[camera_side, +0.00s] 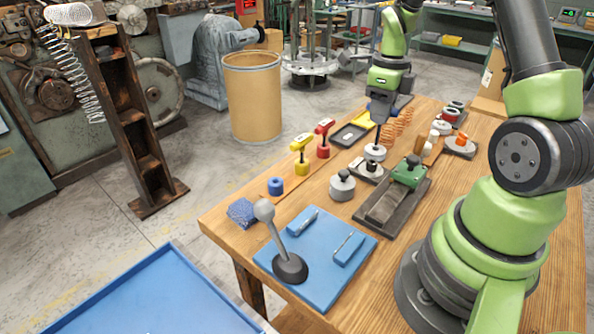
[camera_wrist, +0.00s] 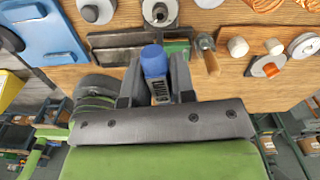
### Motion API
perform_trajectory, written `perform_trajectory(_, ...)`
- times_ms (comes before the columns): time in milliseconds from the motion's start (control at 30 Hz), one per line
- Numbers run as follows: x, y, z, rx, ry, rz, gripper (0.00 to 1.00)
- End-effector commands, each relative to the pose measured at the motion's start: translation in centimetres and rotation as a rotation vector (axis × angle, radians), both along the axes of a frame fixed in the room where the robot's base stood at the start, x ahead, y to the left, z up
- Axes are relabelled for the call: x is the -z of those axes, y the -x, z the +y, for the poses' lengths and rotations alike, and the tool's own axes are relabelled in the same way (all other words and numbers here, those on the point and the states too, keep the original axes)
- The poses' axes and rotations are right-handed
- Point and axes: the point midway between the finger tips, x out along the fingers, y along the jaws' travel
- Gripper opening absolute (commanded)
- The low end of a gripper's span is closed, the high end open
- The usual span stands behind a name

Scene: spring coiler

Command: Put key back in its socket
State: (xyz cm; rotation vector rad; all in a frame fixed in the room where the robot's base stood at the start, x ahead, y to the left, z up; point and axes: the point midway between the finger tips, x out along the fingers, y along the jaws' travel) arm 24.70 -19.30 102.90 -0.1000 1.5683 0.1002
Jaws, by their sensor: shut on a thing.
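My gripper (camera_side: 381,108) is over the far part of the wooden bench, pointing down. In the wrist view my gripper (camera_wrist: 156,88) is shut on a blue-ended piece (camera_wrist: 153,61), apparently the blue key. In the side view that piece is hard to make out under the fingers. A short blue socket (camera_side: 275,187) stands on the bench's left edge with no key in it. A yellow key (camera_side: 301,142) stands upright in its yellow socket (camera_side: 301,166). A red key (camera_side: 324,127) stands in its red socket (camera_side: 323,150). My gripper is well to the right of these sockets.
A grey weight (camera_side: 342,186), a round fixture (camera_side: 374,153) and a green-topped vise-like block (camera_side: 408,171) crowd the bench middle. Copper coils (camera_side: 397,127) stand near my gripper. A blue mat (camera_side: 325,275) with a grey lever (camera_side: 272,230) lies in front.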

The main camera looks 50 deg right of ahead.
Motion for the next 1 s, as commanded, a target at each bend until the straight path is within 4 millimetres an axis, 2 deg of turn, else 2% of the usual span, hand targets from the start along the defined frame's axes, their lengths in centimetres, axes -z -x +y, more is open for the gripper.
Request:
perform_trajectory(400,-2.3,0.0,0.0,0.0,0.002,-0.002,0.05)
perform_trajectory(867,-2.8,0.0,0.0,-0.001,0.001,0.0,0.05)
perform_trajectory(1000,-3.6,-0.1,-0.1,-0.001,0.004,-0.003,0.05)
